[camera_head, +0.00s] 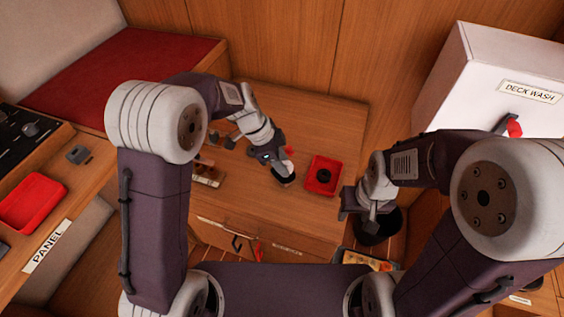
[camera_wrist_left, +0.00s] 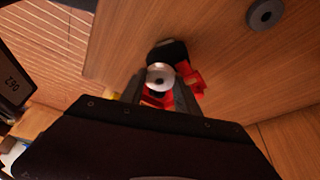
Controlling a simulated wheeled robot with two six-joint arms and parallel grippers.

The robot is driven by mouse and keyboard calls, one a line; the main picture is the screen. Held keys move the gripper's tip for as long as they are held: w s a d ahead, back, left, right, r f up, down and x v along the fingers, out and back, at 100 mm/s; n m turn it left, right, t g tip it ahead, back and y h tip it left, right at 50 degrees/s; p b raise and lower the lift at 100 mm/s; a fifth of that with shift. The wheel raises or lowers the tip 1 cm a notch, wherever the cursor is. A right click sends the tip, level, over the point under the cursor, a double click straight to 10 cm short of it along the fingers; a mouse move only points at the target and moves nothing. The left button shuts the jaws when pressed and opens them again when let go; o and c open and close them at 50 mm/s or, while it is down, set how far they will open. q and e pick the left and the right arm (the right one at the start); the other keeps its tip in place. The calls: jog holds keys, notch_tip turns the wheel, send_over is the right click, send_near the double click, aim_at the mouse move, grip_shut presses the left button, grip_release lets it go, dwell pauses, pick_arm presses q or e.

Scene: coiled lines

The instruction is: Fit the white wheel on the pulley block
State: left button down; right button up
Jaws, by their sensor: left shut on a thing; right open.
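My left gripper (camera_head: 277,165) is shut on the white wheel (camera_wrist_left: 160,77), which shows between its two fingers in the left wrist view. Just beyond the wheel in that view are a black part (camera_wrist_left: 168,52) and red parts (camera_wrist_left: 196,82), probably the pulley block. The wheel overlaps them in the picture; I cannot tell whether it touches them. In the head view a dark piece (camera_head: 284,180) with a pale edge shows at the left fingertips, and it is too small to identify. My right gripper (camera_head: 364,202) is open and empty, right of the table.
A red tray (camera_head: 311,187) with a dark round piece stands right of my left gripper. A grey disc (camera_wrist_left: 265,14) lies on the wood in the left wrist view. A white deck wash box (camera_head: 470,80) stands at right. A red bin (camera_head: 33,203) sits at far left.

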dwell(0.6)
pick_arm(q)
jog(key=shift+f, duration=0.15)
jog(key=shift+f+b, duration=0.15)
jog(key=shift+b, duration=0.2)
jog(key=shift+s, duration=0.1)
jog(key=shift+r, duration=0.3)
jog(key=shift+d, duration=0.1)
dwell(0.6)
jog(key=shift+f, duration=0.1)
jog(key=shift+f+b, duration=0.25)
jog(key=shift+b, duration=0.2)
jog(key=shift+r, duration=0.1)
